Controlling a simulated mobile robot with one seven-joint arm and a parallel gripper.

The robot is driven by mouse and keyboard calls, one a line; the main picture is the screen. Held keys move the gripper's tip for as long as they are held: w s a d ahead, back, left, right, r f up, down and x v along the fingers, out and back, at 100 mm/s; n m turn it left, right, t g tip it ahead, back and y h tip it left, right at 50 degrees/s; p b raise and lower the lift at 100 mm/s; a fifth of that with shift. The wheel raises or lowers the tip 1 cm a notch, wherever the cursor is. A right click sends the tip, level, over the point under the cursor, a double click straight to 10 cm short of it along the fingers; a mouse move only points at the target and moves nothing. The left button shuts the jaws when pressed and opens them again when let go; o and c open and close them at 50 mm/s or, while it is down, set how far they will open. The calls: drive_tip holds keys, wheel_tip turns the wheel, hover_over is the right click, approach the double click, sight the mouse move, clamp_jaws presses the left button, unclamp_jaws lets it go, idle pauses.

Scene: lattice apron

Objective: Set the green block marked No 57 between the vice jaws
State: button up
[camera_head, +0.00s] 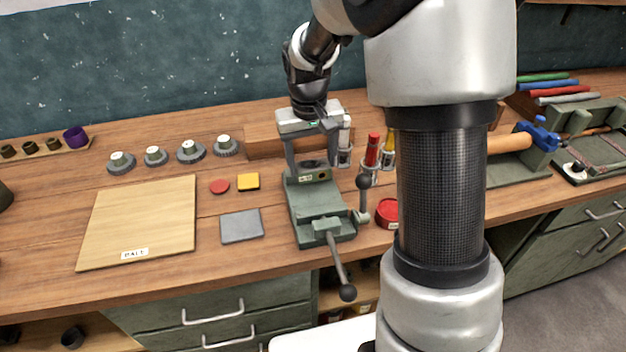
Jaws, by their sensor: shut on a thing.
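The green vice (318,205) stands near the front edge of the bench, with its handle bar hanging over the edge. My gripper (313,169) points down over the back part of the vice, its two fingers spread around a dark green block (322,174). The gripper is shut on this block. A small pale label shows on the front of it, too small to read. The block is at the vice's jaws, but I cannot tell whether it rests between them or is held just above. The fingers hide its sides and part of the jaws.
A grey plate (242,226), a yellow block (248,181) and a red disc (219,187) lie left of the vice, near a wooden board (140,220). Red-capped bottle (372,150) and red tin (387,212) stand close on the right.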

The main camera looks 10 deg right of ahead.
sight(312, 176)
drive_tip(key=shift+f, duration=2.4)
drive_tip(key=shift+f, duration=0.15)
drive_tip(key=o, duration=2)
drive_tip(key=shift+o, duration=0.2)
